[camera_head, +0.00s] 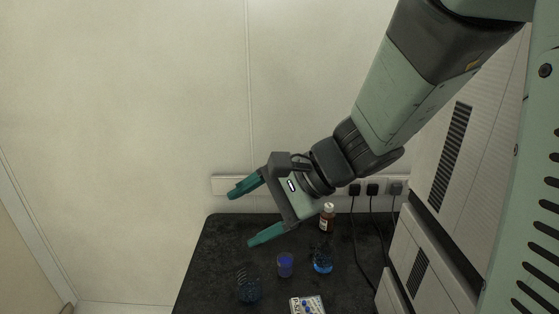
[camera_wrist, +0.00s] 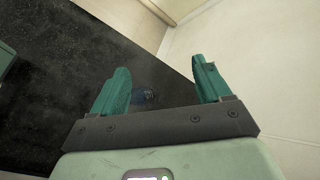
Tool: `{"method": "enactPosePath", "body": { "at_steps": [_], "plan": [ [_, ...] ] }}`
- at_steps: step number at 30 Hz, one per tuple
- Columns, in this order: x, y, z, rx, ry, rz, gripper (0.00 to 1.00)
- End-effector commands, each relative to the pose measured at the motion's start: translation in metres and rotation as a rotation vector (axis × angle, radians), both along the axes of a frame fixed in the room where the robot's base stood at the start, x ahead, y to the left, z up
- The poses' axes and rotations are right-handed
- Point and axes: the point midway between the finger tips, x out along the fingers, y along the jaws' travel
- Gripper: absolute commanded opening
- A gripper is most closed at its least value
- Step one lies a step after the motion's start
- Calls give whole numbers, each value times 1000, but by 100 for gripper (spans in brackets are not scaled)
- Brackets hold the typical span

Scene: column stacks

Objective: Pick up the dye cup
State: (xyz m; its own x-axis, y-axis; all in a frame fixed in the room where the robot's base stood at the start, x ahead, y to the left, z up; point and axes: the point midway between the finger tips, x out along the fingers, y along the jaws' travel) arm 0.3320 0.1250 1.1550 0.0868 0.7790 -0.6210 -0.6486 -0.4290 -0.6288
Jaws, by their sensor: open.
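A small clear cup with violet-blue dye (camera_head: 286,265) stands upright on the black table, between two other glass vessels; I take it as the dye cup. My gripper (camera_head: 244,218) is open and empty, its teal fingers pointing left, above the table's back left part and apart from the cup. In the wrist view my gripper (camera_wrist: 160,65) shows both fingers spread. A dim round bluish glass vessel (camera_wrist: 143,97) shows on the table between them; I cannot tell which vessel it is.
A brown bottle (camera_head: 327,218) stands behind. A white tray with blue pieces (camera_head: 307,305) lies in front. Black cables hang at the right. The table's (camera_head: 212,252) left part is clear.

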Motion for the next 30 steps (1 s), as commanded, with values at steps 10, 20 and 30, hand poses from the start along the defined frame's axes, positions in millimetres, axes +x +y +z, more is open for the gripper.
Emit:
{"method": "enactPosePath", "body": {
  "at_steps": [10,20,30],
  "plan": [
    [131,-2,-110,472,395,-624,77],
    [182,-63,-252,666,576,-1196,77],
    [183,-77,-308,682,594,-1298,77]
  ]
}}
